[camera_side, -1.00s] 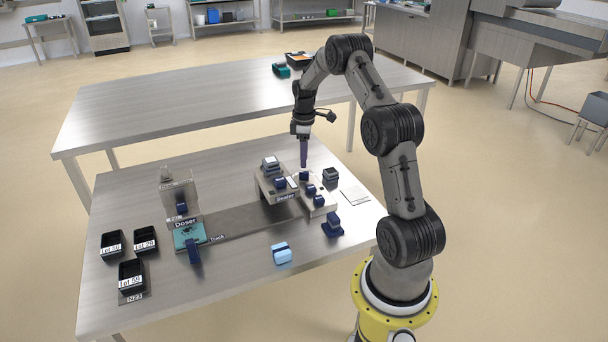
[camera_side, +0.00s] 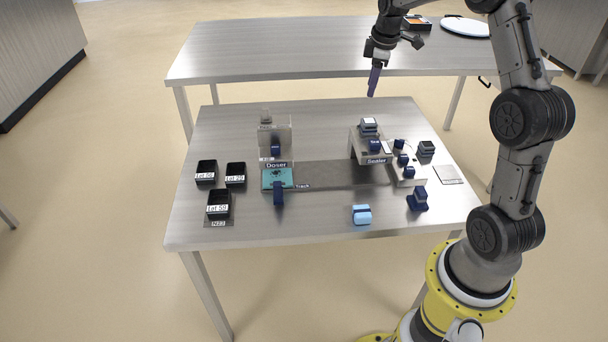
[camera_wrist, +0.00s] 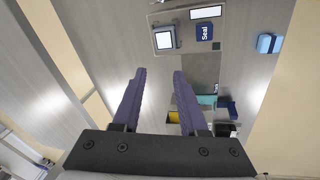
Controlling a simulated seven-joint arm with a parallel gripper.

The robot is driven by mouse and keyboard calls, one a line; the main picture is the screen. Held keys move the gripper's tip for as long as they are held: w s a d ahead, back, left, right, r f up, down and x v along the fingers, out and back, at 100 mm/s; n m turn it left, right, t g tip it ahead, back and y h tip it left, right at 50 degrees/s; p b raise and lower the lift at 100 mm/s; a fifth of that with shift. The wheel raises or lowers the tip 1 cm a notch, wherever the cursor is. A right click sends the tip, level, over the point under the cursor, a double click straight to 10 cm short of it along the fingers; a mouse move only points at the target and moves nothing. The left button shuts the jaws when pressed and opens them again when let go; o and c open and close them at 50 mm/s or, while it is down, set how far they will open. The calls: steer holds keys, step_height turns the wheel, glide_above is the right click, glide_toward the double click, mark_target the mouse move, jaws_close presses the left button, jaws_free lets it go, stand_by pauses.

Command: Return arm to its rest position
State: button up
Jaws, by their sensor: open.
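My gripper (camera_side: 373,82) is raised above the far edge of the near table, well clear of the sealer. In the wrist view its two purple fingers (camera_wrist: 158,80) stand apart with nothing between them. The sealer (camera_side: 372,152) is at the right of the near table (camera_side: 310,222), with several dark blue parts on and beside it. In the wrist view a blue button marked Seal (camera_wrist: 204,32) shows. The doser (camera_side: 276,142) stands at the left end of the grey track (camera_side: 335,175), with a teal tray part (camera_side: 270,180) in front.
Three black trays, labelled as lots, stand at the left, one of them (camera_side: 235,170) nearest the doser. A light blue block (camera_side: 361,215) and a dark blue part (camera_side: 418,200) sit near the front edge. The far table (camera_side: 290,50) is mostly bare.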

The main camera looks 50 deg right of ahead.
steer(key=s+a+r+t, duration=0.2)
steer(key=s+a+r, duration=0.2)
steer(key=a+r, duration=0.45)
steer(key=s+a+r+t, duration=0.1)
steer(key=s+a+r, duration=0.35)
steer(key=a, duration=0.75)
steer(key=s+a+t+y, duration=0.1)
steer(key=s+a, duration=0.6)
steer(key=s, duration=0.3)
steer(key=s+a+f+m, duration=0.1)
steer(key=s+f+m, duration=0.5)
steer(key=shift+s+f+g, duration=0.15)
steer(key=shift+s+g, duration=0.15)
steer(key=shift+s, duration=0.1)
